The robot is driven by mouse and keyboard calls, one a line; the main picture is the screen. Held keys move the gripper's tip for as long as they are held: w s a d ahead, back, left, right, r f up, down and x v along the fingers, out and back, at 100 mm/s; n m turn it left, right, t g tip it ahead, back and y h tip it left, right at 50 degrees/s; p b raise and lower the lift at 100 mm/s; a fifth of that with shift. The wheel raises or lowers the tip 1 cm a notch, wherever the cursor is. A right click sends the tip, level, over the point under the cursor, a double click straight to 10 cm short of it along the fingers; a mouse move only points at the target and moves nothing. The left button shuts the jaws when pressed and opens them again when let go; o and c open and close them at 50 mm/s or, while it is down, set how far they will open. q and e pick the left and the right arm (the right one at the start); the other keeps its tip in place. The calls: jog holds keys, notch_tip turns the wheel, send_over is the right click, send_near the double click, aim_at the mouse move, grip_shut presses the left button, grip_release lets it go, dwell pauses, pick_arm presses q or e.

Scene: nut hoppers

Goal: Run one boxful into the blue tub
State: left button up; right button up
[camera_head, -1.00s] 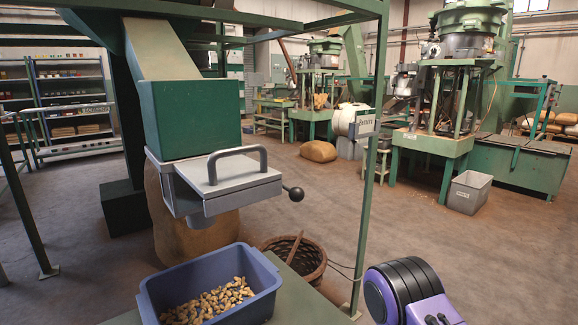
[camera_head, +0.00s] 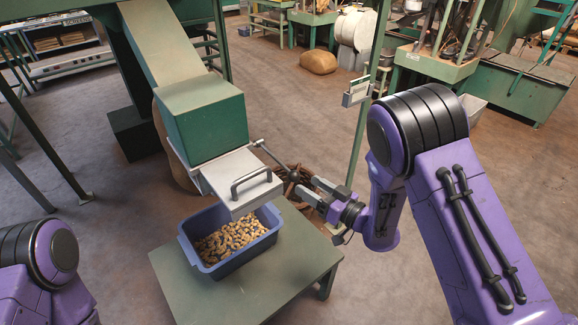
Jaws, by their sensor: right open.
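The blue tub (camera_head: 196,262) stands on a green table under the hopper's outlet, with a layer of nuts (camera_head: 232,240) in it. The green hopper (camera_head: 205,125) ends in a grey metal box (camera_head: 236,183) with a bar handle on top. A thin lever (camera_head: 268,153) sticks out from the box's right side toward a dark knob (camera_head: 292,176). My right gripper (camera_head: 306,187) is open beside the knob, its fingers pointing left toward it. I cannot tell whether they touch it. Of my left arm, only a part shows at the lower left; its gripper is out of view.
The green table (camera_head: 285,262) has bare room right of the tub. A wicker basket (camera_head: 308,172) is partly hidden behind my right gripper. A green post (camera_head: 360,130) with a small sign rises behind the right arm. A sack stands behind the hopper.

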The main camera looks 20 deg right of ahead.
aim_at(296, 177)
jog(key=p+x, duration=0.1)
jog(key=x, duration=0.7)
jog(key=shift+w+a, duration=0.2)
grip_shut()
jog(key=shift+r+p, duration=0.1)
jog(key=shift+p, duration=0.2)
